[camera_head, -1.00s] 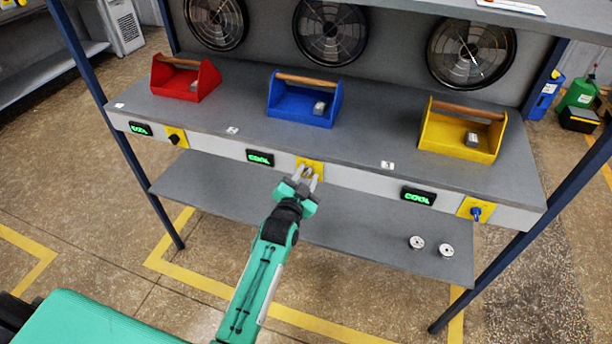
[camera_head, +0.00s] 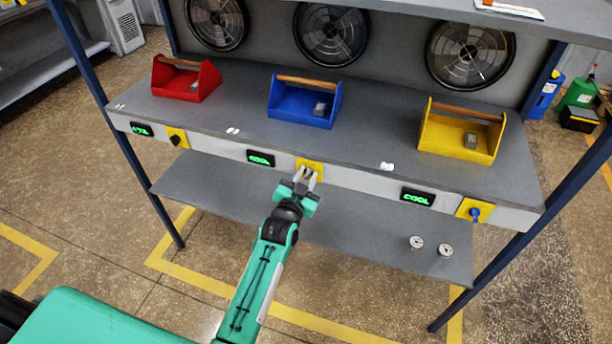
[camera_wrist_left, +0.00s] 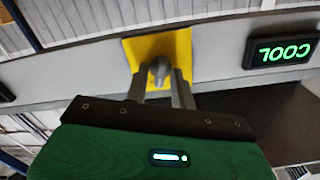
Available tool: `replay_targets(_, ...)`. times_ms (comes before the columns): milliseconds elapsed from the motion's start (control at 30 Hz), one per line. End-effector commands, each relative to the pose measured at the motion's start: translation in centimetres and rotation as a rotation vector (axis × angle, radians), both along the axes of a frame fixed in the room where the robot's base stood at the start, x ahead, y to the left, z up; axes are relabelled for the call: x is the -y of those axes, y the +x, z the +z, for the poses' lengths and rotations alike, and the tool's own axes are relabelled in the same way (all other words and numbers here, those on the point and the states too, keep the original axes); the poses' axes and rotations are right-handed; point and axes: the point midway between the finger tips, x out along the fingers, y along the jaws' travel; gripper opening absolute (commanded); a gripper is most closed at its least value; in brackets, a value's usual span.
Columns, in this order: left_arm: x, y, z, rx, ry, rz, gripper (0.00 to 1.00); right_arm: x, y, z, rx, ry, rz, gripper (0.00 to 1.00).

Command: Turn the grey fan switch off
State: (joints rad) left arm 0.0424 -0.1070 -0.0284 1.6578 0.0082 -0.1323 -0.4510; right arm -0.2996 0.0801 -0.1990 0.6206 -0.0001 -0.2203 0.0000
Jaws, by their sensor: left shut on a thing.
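The grey fan switch (camera_wrist_left: 160,70) is a small grey knob on a yellow plate (camera_wrist_left: 183,45) in the left wrist view. In the head view its yellow plate (camera_head: 311,165) sits on the shelf's front rail, in the middle. My left gripper (camera_head: 306,177) reaches up to it from below. In the left wrist view my left gripper (camera_wrist_left: 159,84) has one finger on each side of the knob and is shut on it. The fingers partly hide the knob in the head view. My right gripper is not in view.
A black switch (camera_head: 174,139) is on the rail at left and a blue switch (camera_head: 475,213) at right. A green-lit display (camera_head: 261,158) is left of the middle plate. Red (camera_head: 183,80), blue (camera_head: 303,103) and yellow (camera_head: 461,134) toolboxes stand on the shelf, before three fans.

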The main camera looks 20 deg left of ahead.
Motion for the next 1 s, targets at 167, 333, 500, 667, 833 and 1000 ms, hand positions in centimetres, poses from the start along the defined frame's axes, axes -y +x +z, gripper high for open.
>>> replay_targets(167, 0.0, 0.0, 0.2, -0.007, -0.160, -0.001, 0.03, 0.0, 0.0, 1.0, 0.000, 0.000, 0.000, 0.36)
replay_targets(333, -0.1, 0.0, 0.2, -0.012, -0.323, -0.001, 0.03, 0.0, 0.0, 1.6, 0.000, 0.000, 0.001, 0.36)
replay_targets(500, -0.2, 0.0, 0.1, -0.017, -0.481, 0.000, 0.03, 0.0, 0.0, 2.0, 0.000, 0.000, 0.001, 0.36)
replay_targets(667, -0.3, 0.0, 0.1, -0.021, -0.614, 0.000, 0.03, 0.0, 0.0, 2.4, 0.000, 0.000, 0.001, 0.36)
replay_targets(833, -0.4, 0.0, 0.1, -0.025, -0.730, 0.000, 0.03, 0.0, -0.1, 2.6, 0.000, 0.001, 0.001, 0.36)
replay_targets(1000, -0.4, 0.0, 0.0, -0.029, -0.809, 0.000, 0.03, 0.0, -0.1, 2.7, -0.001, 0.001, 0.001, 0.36)
